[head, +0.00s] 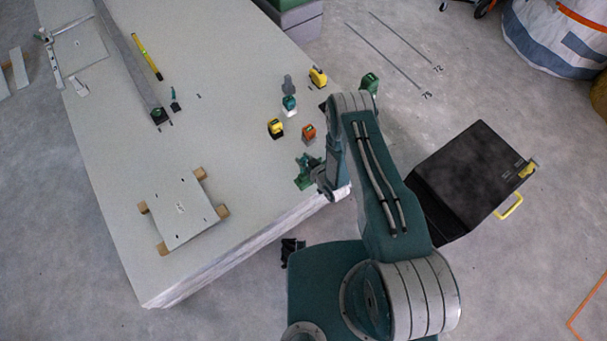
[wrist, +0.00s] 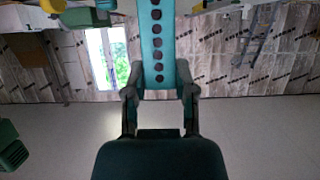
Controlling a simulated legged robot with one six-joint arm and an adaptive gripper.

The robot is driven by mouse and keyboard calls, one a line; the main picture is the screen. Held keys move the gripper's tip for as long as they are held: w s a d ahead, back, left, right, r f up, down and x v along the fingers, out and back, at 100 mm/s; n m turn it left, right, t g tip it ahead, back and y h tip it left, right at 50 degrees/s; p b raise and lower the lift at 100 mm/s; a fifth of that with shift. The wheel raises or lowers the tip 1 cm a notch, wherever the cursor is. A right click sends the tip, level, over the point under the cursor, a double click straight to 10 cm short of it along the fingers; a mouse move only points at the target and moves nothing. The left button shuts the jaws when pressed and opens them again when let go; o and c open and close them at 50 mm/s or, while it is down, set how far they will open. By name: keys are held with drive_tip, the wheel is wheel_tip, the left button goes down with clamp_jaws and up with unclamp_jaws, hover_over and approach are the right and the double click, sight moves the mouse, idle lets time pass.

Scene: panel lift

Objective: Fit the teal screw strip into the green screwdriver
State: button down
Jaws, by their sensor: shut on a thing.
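The teal screw strip (wrist: 157,45), with a row of dark dots, stands up in the middle of the wrist view. My gripper (wrist: 158,88) is shut on its lower end, one finger on each side; the top of the strip runs out of the picture. In the head view a dark green shape (head: 305,172) shows at the table edge beside the end of my arm; I cannot tell whether it is a tool or part of my gripper. Another green thing (head: 369,82) is partly behind my arm. I cannot tell which is the green screwdriver.
The pale table (head: 215,120) holds yellow (head: 276,128) and orange (head: 308,133) items, a grey and teal item (head: 289,102), and a plate (head: 180,209) on wooden blocks. A long grey beam (head: 130,60) lies at left. A black case (head: 465,175) stands right of my arm.

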wheel_tip(320, 180, down, 8)
drive_tip(key=shift+r, duration=0.2)
idle(0.3)
drive_tip(key=shift+f, duration=0.2)
drive_tip(key=shift+c, duration=2.2)
unclamp_jaws()
